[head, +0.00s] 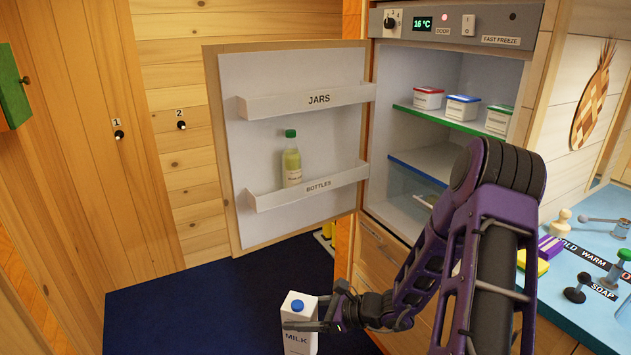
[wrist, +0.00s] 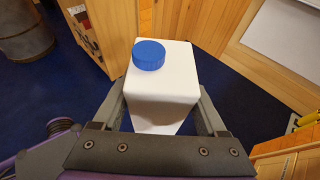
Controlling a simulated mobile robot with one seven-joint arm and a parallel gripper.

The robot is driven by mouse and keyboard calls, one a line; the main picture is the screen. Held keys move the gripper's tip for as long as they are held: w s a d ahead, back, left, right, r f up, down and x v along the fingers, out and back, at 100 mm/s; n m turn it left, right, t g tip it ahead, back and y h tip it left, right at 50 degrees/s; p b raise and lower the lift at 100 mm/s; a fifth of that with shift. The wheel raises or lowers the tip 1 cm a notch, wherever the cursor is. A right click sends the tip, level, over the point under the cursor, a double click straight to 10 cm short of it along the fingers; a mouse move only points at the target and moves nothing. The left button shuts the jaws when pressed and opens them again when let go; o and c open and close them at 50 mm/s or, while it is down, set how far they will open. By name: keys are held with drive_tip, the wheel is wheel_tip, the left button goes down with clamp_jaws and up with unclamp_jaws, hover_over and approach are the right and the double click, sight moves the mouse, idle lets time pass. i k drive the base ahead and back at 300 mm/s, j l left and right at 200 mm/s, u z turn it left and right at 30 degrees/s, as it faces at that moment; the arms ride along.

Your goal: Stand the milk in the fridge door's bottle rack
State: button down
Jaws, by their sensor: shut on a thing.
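The milk (head: 299,338) is a white carton with a blue cap, held low in front of the open fridge. My gripper (head: 318,311) is shut on it from the right. In the wrist view the carton (wrist: 165,85) sits between the fingers of my gripper (wrist: 165,112), its cap toward the camera. The fridge door (head: 285,83) stands open to the left. Its lower rack, the bottle rack (head: 280,197) labelled BOTTLES, holds one green-capped bottle (head: 291,160) left of its middle. The rack is above and apart from the milk. The carton's base is out of view.
The upper door rack (head: 262,107), labelled JARS, looks empty. Tubs (head: 462,107) stand on the green-edged fridge shelf. A blue counter (head: 590,250) with a sponge and taps lies at right. The bottle rack has free room right of the bottle. The dark blue floor (head: 190,310) is clear at left.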

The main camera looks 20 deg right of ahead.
sight(313, 188)
drive_tip(key=i+j+z, duration=0.1)
drive_tip(key=i+z, duration=0.15)
drive_tip(key=i, duration=0.2)
drive_tip(key=i+j+z, duration=0.55)
drive_tip(key=i, duration=0.3)
